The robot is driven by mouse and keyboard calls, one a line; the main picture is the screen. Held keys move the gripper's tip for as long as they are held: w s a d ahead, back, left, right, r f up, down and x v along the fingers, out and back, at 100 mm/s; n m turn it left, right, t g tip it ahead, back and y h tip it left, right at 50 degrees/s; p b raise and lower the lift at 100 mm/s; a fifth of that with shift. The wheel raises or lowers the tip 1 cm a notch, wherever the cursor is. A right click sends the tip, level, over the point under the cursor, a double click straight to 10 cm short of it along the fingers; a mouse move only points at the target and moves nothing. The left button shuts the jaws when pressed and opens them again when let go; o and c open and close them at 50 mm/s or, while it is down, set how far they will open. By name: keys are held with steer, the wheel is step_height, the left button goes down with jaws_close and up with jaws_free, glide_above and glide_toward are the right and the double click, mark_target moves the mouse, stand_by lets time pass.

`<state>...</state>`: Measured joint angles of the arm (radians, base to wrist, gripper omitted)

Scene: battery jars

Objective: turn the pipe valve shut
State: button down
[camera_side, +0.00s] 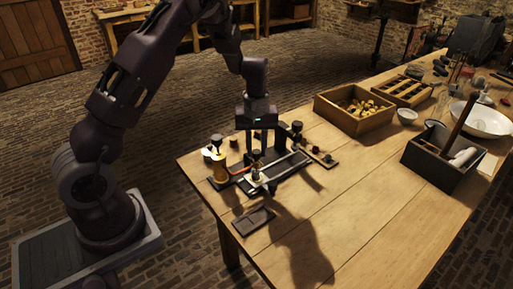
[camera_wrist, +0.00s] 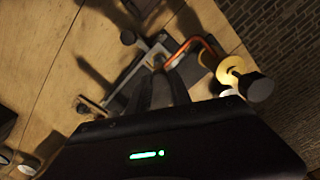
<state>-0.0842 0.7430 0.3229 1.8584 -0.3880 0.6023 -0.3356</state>
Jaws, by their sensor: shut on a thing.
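A dark base plate (camera_side: 295,160) near the table's left end bears a pale metal pipe (camera_side: 280,172). The pipe also shows in the wrist view (camera_wrist: 147,52). My gripper (camera_side: 258,152) points down over this rig, its fingers close together. In the wrist view my gripper (camera_wrist: 163,82) reaches to the pipe, shut on what appears to be the pipe valve. The fingers hide most of the valve, so its angle cannot be told. An orange tube (camera_wrist: 187,47) curves beside the pipe toward a yellow post with a dark knob (camera_wrist: 230,72).
The yellow post (camera_side: 220,168) stands close at the left of my gripper. A dark flat tray (camera_side: 254,220) lies in front. A wooden box of yellow pieces (camera_side: 325,113) and a dark toolbox (camera_side: 415,158) stand to the right. The front tabletop is mostly clear.

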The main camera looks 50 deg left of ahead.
mark_target(256, 151)
stand_by(0.4)
steer(key=c, duration=1.2)
jaws_free()
steer(key=shift+o, duration=0.2)
step_height(256, 151, up, 7)
steer(key=shift+r, duration=0.1)
